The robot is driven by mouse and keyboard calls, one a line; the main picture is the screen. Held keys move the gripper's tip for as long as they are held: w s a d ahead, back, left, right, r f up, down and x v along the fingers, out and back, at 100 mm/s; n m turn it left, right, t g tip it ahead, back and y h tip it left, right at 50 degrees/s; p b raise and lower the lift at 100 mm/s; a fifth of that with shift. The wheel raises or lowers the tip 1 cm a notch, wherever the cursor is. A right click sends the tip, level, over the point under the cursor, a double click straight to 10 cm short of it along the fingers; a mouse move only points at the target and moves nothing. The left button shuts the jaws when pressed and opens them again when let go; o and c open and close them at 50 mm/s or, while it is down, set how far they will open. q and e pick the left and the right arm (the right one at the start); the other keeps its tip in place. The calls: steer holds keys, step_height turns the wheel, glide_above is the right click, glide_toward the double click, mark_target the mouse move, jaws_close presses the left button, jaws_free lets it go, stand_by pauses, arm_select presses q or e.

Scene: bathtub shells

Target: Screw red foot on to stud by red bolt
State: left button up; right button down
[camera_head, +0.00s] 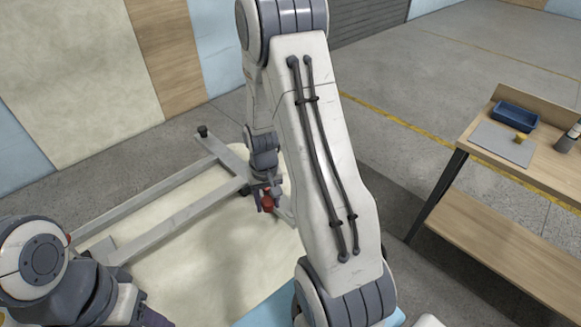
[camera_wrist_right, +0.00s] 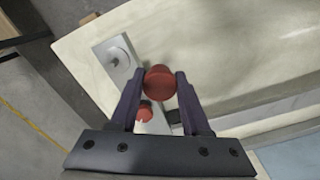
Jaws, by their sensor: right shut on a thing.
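My right gripper (camera_head: 268,196) is over the far right part of the frame on the cream tub shell. In the right wrist view the right gripper (camera_wrist_right: 160,86) is shut on the round red foot (camera_wrist_right: 159,81), held between its two fingertips. The red foot shows small in the head view (camera_head: 268,204). The red bolt (camera_wrist_right: 144,112) is seen just below the foot, between the fingers. I cannot make out the stud by it. Of my left gripper, only a dark purple part (camera_head: 156,319) shows at the bottom edge; its fingers are out of sight.
The pale metal frame (camera_head: 160,198) lies across the tub shell (camera_head: 190,265), with a dark foot (camera_head: 203,131) at its far corner. A wooden bench (camera_head: 500,225) at the right holds a blue bin (camera_head: 515,116), a grey mat (camera_head: 500,143) and a yellowish piece (camera_head: 520,137).

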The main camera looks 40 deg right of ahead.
arm_select(q)
step_height(320, 180, up, 5)
steer(key=p, duration=0.3)
steer(key=shift+r, duration=0.2)
arm_select(e)
steer(key=s+d+r+m, duration=0.2)
steer(key=d+r+m, duration=0.1)
steer(key=d, duration=0.4)
steer(key=shift+r+m, duration=0.3)
steer(key=shift+r, duration=0.2)
arm_select(q)
steer(key=shift+a+r+p, duration=0.1)
steer(key=shift+p, duration=0.2)
arm_select(e)
steer(key=shift+s, duration=0.1)
step_height(320, 180, down, 6)
steer(key=b, duration=0.4)
steer(key=shift+r, duration=0.2)
arm_select(q)
step_height(320, 180, down, 4)
steer(key=shift+f, duration=0.2)
arm_select(e)
steer(key=shift+f, duration=0.15)
arm_select(q)
steer(key=shift+r, duration=0.3)
steer(key=shift+f+b, duration=0.9)
steer(key=shift+f, duration=0.1)
arm_select(e)
steer(key=shift+f, duration=1.25)
